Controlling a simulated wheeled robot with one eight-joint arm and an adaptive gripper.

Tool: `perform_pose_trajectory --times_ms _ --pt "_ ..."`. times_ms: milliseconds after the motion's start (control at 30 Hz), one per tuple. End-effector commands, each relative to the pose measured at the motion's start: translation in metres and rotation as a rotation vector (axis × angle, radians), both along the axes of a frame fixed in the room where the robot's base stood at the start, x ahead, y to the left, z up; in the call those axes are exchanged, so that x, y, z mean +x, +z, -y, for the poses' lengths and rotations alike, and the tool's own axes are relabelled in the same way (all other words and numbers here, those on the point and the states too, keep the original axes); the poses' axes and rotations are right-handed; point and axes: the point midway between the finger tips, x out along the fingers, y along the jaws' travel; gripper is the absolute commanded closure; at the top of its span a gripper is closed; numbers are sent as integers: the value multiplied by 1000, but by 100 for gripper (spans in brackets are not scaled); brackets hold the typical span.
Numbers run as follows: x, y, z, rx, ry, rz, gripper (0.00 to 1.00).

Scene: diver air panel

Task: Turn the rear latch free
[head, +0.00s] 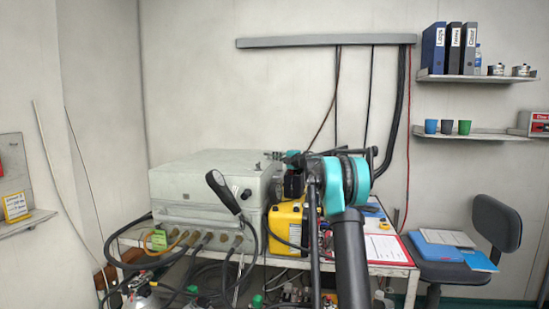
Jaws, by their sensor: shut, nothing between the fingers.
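The grey air panel case (200,183) stands closed on the bench. My arm comes up from the bottom, bends at a teal joint and reaches left to the case's right side. My gripper (281,156) is small and partly hidden behind the arm. It appears shut and empty by the rear right top edge of the case. The rear latch cannot be made out clearly. Small dark metal parts show at that edge, but I cannot tell latch from fingertip or whether they touch.
A yellow unit (286,226) stands right of the case. A black handset (222,190) hangs on a cable at its front, above several hose fittings. A clipboard (386,248) lies on the bench (405,271) at right. A chair (494,225) stands beyond it. Cables run down the wall.

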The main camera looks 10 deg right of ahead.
Motion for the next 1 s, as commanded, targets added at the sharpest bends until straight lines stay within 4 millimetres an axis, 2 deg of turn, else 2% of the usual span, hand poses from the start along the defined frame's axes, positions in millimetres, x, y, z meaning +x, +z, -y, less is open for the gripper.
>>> perform_pose_trajectory --times_ms 467,1000 --pt "5 0 6 0 127 0 100" --pt "11 -1 13 0 400 0 100"
